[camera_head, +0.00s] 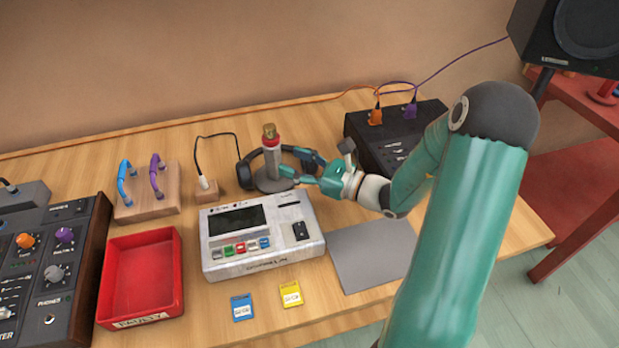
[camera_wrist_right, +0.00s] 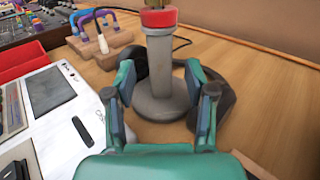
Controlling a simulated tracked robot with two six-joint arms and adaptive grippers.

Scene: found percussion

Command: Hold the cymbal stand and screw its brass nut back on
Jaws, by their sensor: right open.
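The cymbal stand (camera_head: 273,160) stands upright near the back of the table, a grey post on a round dark base. A red ring sits near its top, with a brass-coloured piece, seemingly the brass nut (camera_head: 270,131), above it; how far it is screwed on I cannot tell. My right gripper (camera_head: 300,172) is open at the stand's right, low on the post. In the right wrist view the stand (camera_wrist_right: 161,68) appears between and just beyond the open fingers; contact is not visible. The brass piece is mostly cut off there. My left gripper is not in view.
Black headphones (camera_head: 244,174) lie around the stand's base. A white drum machine (camera_head: 261,240) sits in front, with a grey pad (camera_head: 372,255) beside it. A black box (camera_head: 385,150) with orange and purple plugs is behind my right arm. A red tray (camera_head: 141,275) is at left.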

